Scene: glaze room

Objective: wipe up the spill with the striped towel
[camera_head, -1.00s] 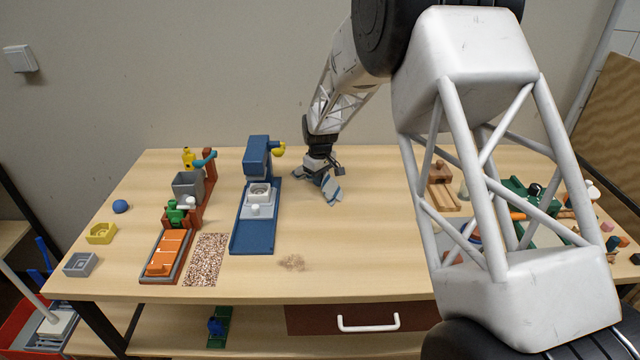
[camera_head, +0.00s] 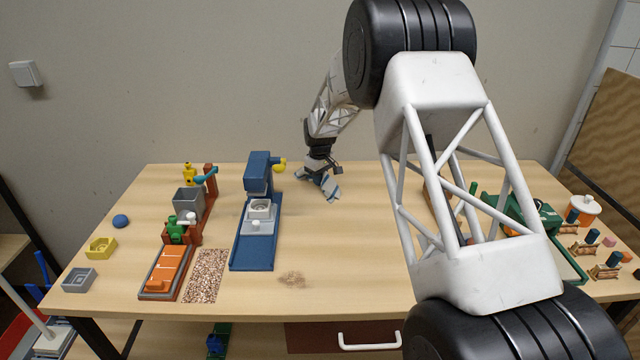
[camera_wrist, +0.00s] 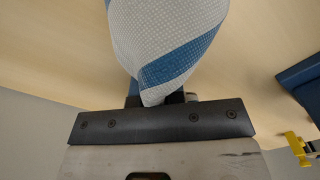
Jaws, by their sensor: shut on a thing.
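The striped towel (camera_head: 330,187), blue and white, hangs bunched from my gripper (camera_head: 318,172) at the back middle of the table. In the wrist view the towel (camera_wrist: 170,40) fills the space between the jaws, which are shut on it. Whether its lower end touches the table I cannot tell. The spill (camera_head: 291,279) is a small brownish patch on the table near the front edge, in front of the gripper and a little to its left. The spill does not show in the wrist view.
A blue machine (camera_head: 254,225) stands left of the towel. A speckled mat (camera_head: 206,276) and an orange-topped tray (camera_head: 167,272) lie further left. A green device (camera_head: 535,220) and small parts stand at the right. The wood between towel and spill is clear. My arm hides part of the right side.

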